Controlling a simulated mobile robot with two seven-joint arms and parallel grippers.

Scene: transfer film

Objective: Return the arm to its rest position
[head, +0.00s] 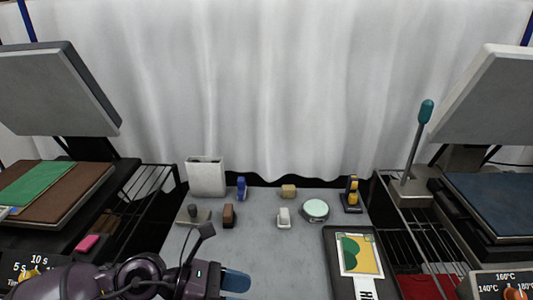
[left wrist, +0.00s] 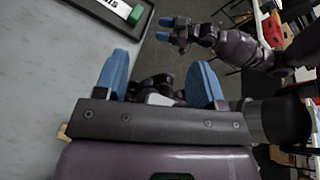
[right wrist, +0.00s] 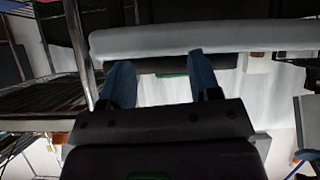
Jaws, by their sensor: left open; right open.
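My left arm reaches in from the lower left in the head view, and its gripper (head: 236,282) is over the near part of the grey table (head: 262,245). In the left wrist view the blue fingers of the left gripper (left wrist: 160,85) stand wide apart with nothing between them. My right gripper is outside the head view. In the right wrist view the right gripper's blue fingers (right wrist: 160,82) are apart and empty, close to a pale horizontal edge (right wrist: 200,38). My other arm (left wrist: 215,40) shows at the top of the left wrist view.
A black tray (head: 333,262) with a green and yellow film lies at the table's right. Small blocks, a round tin (head: 315,210) and a white box (head: 207,177) stand further back. Heat presses (head: 62,95) (head: 490,95) and wire racks flank the table.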

